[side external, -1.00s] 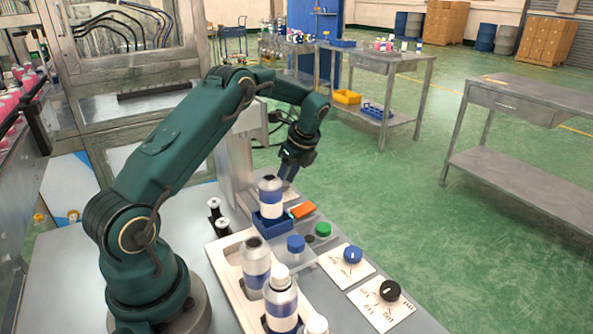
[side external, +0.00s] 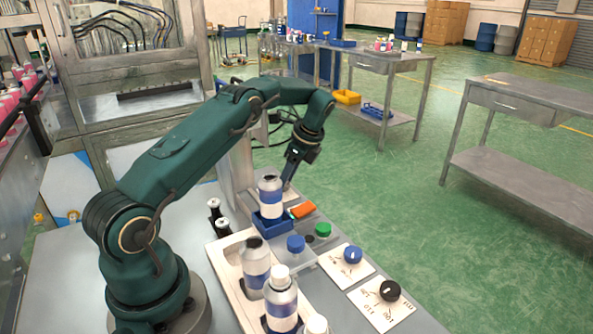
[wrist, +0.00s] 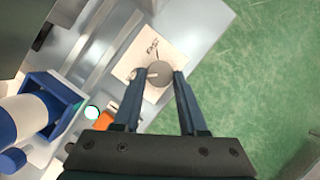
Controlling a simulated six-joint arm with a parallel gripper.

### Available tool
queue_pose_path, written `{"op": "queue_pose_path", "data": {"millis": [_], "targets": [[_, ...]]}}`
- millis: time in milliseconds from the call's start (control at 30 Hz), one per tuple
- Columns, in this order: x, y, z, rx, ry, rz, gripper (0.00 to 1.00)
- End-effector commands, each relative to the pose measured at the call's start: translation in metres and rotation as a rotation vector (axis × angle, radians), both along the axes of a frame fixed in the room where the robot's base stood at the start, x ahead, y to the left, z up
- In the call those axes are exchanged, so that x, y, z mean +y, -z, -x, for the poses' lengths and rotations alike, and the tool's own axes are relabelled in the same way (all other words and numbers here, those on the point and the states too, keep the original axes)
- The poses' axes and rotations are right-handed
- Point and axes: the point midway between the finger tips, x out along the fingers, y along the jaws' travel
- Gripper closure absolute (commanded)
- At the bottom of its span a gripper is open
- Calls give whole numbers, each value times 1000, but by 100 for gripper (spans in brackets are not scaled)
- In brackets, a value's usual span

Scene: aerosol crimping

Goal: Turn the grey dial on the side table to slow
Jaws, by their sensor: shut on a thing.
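In the wrist view the grey dial (wrist: 160,74) sits on a white card (wrist: 143,52) with small dark lettering that I cannot read surely. A pale pointer mark on the dial points to the left of the picture. My gripper (wrist: 160,76) has one finger on each side of the dial and is shut on it. In the side view my gripper (side external: 288,183) reaches down behind the bottle in the blue holder. The grey dial is hidden there.
A blue holder (side external: 272,222) with a white-and-blue bottle (side external: 270,198) stands close to my gripper. Green floor is beyond the table edge.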

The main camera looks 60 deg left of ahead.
Motion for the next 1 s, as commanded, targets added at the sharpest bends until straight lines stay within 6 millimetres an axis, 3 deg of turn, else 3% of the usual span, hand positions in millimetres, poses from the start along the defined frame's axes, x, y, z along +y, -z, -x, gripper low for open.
{"op": "queue_pose_path", "data": {"millis": [67,100,167,533,733,1000], "targets": [[0,-1,0,-2,-3,0,100],[0,-1,0,-2,-3,0,47],[0,-1,0,-2,-3,0,29],[-1,-4,-1,-2,0,0,29],[-9,-28,-7,-6,1,-2,29],[-15,-45,-11,-3,0,-1,29]]}}
